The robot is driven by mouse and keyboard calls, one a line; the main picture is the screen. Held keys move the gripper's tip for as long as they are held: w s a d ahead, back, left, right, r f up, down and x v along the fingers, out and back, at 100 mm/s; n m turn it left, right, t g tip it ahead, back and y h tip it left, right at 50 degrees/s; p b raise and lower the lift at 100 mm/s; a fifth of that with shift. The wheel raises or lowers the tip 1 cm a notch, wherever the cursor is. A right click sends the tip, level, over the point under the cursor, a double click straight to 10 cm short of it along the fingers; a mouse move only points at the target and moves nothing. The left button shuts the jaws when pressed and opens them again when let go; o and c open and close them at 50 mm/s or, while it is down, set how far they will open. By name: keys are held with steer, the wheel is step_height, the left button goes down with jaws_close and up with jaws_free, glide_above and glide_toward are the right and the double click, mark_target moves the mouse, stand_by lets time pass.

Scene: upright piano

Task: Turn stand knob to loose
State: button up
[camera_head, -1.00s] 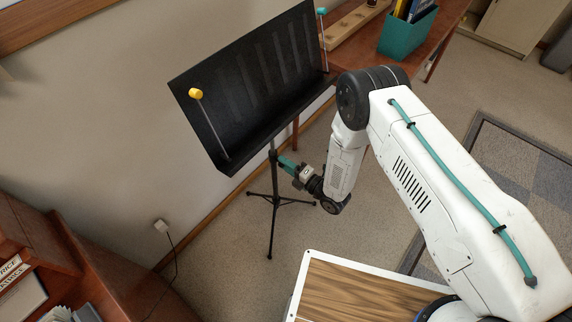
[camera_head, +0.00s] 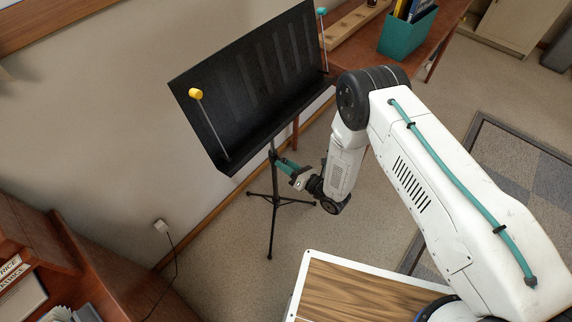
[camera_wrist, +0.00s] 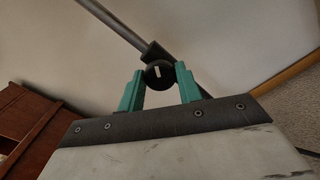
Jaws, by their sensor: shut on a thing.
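The black music stand (camera_head: 255,85) stands by the wall, its desk tilted back on a thin post over a tripod base. In the wrist view, the round black stand knob (camera_wrist: 158,72) carries a short white mark and sits against a dark collar on the grey post (camera_wrist: 118,24). My gripper (camera_wrist: 160,80) has its two green fingers on either side of the knob, shut on it. In the head view, my gripper (camera_head: 281,162) reaches the post just below the desk; the knob is hidden there by the fingers.
Two mallets, one with a yellow head (camera_head: 195,93) and one with a teal head (camera_head: 322,11), rest on the stand's desk. A teal bin (camera_head: 407,35) stands on the wooden table behind. A wood-topped box (camera_head: 350,290) is in front. Carpet between is clear.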

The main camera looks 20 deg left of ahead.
steer(key=shift+s+f+n, duration=0.1)
steer(key=shift+n, duration=0.4)
steer(key=o, duration=1)
steer(key=v, duration=0.8)
